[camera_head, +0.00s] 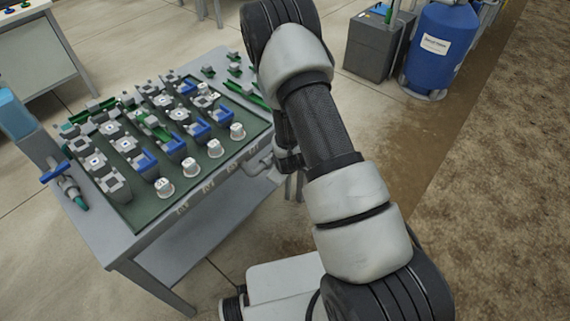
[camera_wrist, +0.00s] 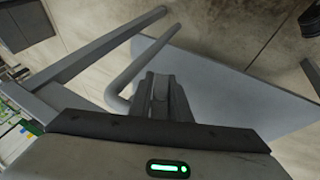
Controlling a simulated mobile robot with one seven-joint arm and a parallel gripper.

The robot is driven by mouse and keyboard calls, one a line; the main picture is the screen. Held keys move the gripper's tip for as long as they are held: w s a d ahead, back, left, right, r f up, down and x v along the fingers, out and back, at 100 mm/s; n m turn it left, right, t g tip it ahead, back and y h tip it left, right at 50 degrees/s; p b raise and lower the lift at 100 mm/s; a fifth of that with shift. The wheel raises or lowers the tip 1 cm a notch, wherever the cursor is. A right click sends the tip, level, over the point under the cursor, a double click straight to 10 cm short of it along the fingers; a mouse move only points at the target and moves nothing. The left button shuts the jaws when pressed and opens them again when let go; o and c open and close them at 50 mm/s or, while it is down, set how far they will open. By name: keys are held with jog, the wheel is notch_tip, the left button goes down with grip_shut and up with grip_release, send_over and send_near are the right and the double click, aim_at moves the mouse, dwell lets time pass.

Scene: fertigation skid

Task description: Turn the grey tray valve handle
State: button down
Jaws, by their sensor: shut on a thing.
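The grey tray valve handle shows in the wrist view as a bent grey bar (camera_wrist: 135,70), curving down to my gripper. In the head view a grey bent pipe (camera_head: 258,163) juts from the right side of the skid table, up against my gripper. My gripper (camera_wrist: 162,88) is shut on the handle; the fingers hide the gripped part. In the head view my gripper (camera_head: 289,160) is partly hidden behind my own arm, low beside the table's right edge.
The skid table (camera_head: 120,245) carries a green tray with several valves, blue handles and white caps. A blue-handled valve (camera_head: 65,180) sits at its left edge. A blue drum (camera_head: 440,50) and a grey box (camera_head: 375,48) stand at the back right. Floor on the right is clear.

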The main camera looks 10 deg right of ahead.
jog(key=shift+s+a+m+g+y+p, duration=0.2)
jog(key=shift+a+g+y+p, duration=0.1)
jog(key=shift+g+y, duration=0.35)
jog(key=shift+s+a+m+g+y+p, duration=0.1)
jog(key=shift+a+m+g+y+p, duration=0.25)
jog(key=shift+y, duration=0.5)
jog(key=shift+d+f, duration=0.1)
jog(key=shift+d, duration=0.05)
jog(key=c, duration=1.7)
grip_release()
jog(key=p+v, duration=0.1)
jog(key=v, duration=0.4)
jog(key=p+v, duration=0.1)
jog(key=v, duration=0.5)
jog(key=p+v, duration=0.1)
jog(key=v, duration=0.5)
jog(key=shift+w+r+p, duration=0.15)
jog(key=shift+r+p, duration=0.15)
jog(key=shift+p, duration=0.1)
